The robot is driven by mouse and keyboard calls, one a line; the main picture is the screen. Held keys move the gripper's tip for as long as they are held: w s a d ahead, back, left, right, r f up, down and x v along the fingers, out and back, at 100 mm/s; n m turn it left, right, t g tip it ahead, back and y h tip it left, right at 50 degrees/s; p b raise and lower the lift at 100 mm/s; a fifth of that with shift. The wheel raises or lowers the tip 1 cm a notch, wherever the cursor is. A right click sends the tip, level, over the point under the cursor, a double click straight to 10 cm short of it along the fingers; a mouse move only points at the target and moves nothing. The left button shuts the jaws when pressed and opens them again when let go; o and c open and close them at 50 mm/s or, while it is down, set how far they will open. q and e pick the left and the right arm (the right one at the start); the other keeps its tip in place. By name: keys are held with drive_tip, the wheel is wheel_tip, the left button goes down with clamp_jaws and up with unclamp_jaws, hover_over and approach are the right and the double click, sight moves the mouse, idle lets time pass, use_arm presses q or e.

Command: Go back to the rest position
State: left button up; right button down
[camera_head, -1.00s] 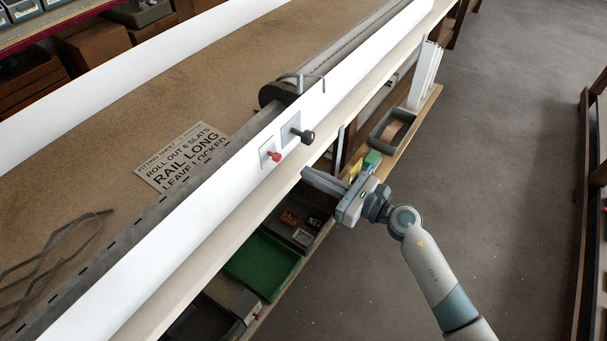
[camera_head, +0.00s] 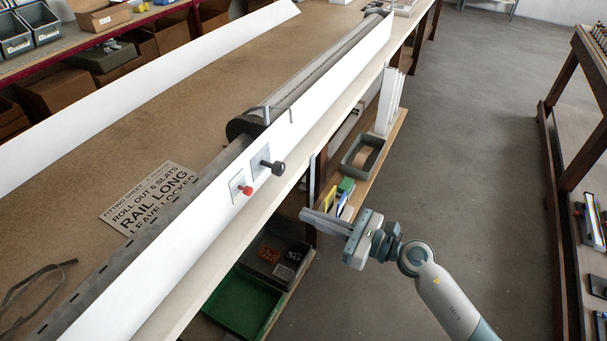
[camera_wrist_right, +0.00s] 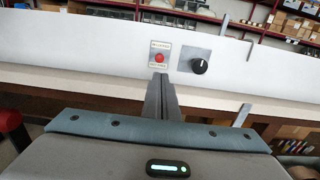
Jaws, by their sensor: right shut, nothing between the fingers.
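My right gripper (camera_head: 318,219) is shut and empty, in front of the bench's near side and apart from it. In the right wrist view its fingers (camera_wrist_right: 161,98) are together and point toward the white rail (camera_wrist_right: 90,45). On that rail are a red button (camera_wrist_right: 159,59) and a black knob (camera_wrist_right: 199,66), both clear of the fingers. In the head view the red button (camera_head: 247,190) and black knob (camera_head: 277,167) sit on the white rail (camera_head: 180,240). My left gripper is in neither view.
A roller shaft with a dark end (camera_head: 245,126) lies behind the rail. A printed fitting sheet (camera_head: 150,198) lies on the bench. Below are a shelf with a grey tray (camera_head: 362,156) and a green bin (camera_head: 240,303). Open floor (camera_head: 470,150) lies right; a rack (camera_head: 585,120) stands beyond.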

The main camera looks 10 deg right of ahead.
drive_tip(key=w+d+f+m+t+h, duration=0.1)
drive_tip(key=d+f+m+t+h, duration=0.2)
drive_tip(key=f+m, duration=0.7)
drive_tip(key=w+d+f+m+h, duration=0.1)
drive_tip(key=d+f+m+h, duration=0.3)
drive_tip(key=d+f+m, duration=0.55)
drive_tip(key=s+d+f+m+g+h, duration=0.15)
drive_tip(key=s+f+m, duration=0.35)
drive_tip(key=f, duration=0.5)
drive_tip(key=s+d+f+m+h, duration=0.1)
drive_tip(key=s+f+m+h, duration=0.25)
drive_tip(key=f, duration=0.75)
drive_tip(key=s+d+f+m+g+h, duration=0.1)
drive_tip(key=s+f+m+g, duration=0.25)
drive_tip(key=s+f, duration=0.5)
drive_tip(key=s+d+f+m+g+h, duration=0.15)
drive_tip(key=s+f+m, duration=0.35)
drive_tip(key=s, duration=0.7)
drive_tip(key=s+f+m+g, duration=0.35)
drive_tip(key=s+f, duration=0.35)
drive_tip(key=s, duration=0.3)
drive_tip(key=s+a+f+m+g, duration=0.1)
drive_tip(key=s+m, duration=0.3)
drive_tip(key=s, duration=0.8)
drive_tip(key=shift+s+a+f+g, duration=0.2)
drive_tip(key=shift+s+f+g, duration=0.2)
drive_tip(key=shift+f+g, duration=0.4)
drive_tip(key=shift+r, duration=0.1)
